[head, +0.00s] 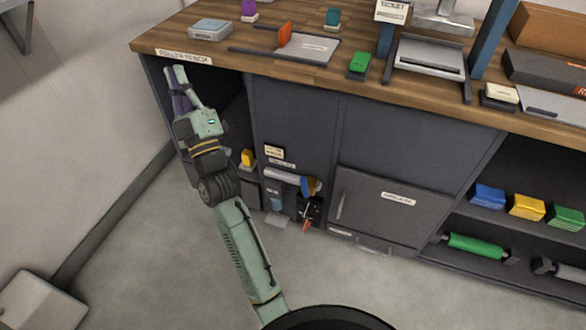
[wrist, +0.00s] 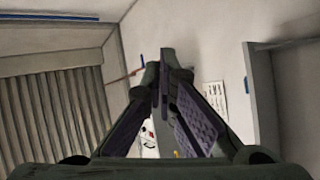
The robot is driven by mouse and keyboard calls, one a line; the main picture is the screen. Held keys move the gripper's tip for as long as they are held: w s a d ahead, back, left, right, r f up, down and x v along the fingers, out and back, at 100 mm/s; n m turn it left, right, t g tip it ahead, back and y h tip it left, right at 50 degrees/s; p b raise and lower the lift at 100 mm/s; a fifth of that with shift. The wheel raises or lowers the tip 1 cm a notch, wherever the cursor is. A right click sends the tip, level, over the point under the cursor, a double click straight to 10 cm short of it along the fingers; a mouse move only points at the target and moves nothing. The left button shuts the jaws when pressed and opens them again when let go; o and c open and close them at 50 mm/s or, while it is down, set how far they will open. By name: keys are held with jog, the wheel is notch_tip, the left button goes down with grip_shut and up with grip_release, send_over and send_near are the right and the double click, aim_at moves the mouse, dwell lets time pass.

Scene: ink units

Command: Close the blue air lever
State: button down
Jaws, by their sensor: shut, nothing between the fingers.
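A small blue piece (head: 314,185), which looks like the air lever, sits at the right end of a pale horizontal cylinder (head: 284,176) low in the cabinet front. It is small, and I cannot tell its exact angle or whether it is open or closed. My gripper (head: 178,72) is raised in front of the open bay at the bench's left end, well up and left of the blue piece, touching nothing I can make out. In the wrist view its fingers (wrist: 158,66) meet at the tips with nothing between them. The lever does not show in the wrist view.
A yellow piece (head: 247,157) stands left of the cylinder. A red-tipped dark part (head: 306,224) is below the lever. A cabinet door with a handle (head: 378,208) is to the right. The wooden benchtop (head: 240,52) overhangs above. The floor (head: 160,265) in front is clear.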

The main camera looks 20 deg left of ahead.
aim_at(305, 187)
jog(key=w+d+f+n+h+p, duration=0.1)
jog(key=w+d+f+h, duration=0.25)
jog(key=f, duration=0.55)
jog(key=w+d+f+h+p, duration=0.1)
jog(key=w+d+f+h, duration=0.2)
jog(key=f, duration=0.7)
jog(key=s+d+f+n+g+h+p, duration=0.15)
jog(key=d+f+h, duration=0.35)
jog(key=f, duration=0.9)
jog(key=d+f+n+h, duration=0.2)
jog(key=d+f, duration=0.5)
jog(key=f, duration=0.6)
jog(key=b+x, duration=0.1)
jog(key=x, duration=0.9)
jog(key=d, duration=0.1)
jog(key=d+b, duration=0.2)
jog(key=d, duration=0.1)
jog(key=shift+s+r, duration=0.15)
jog(key=shift+s, duration=0.2)
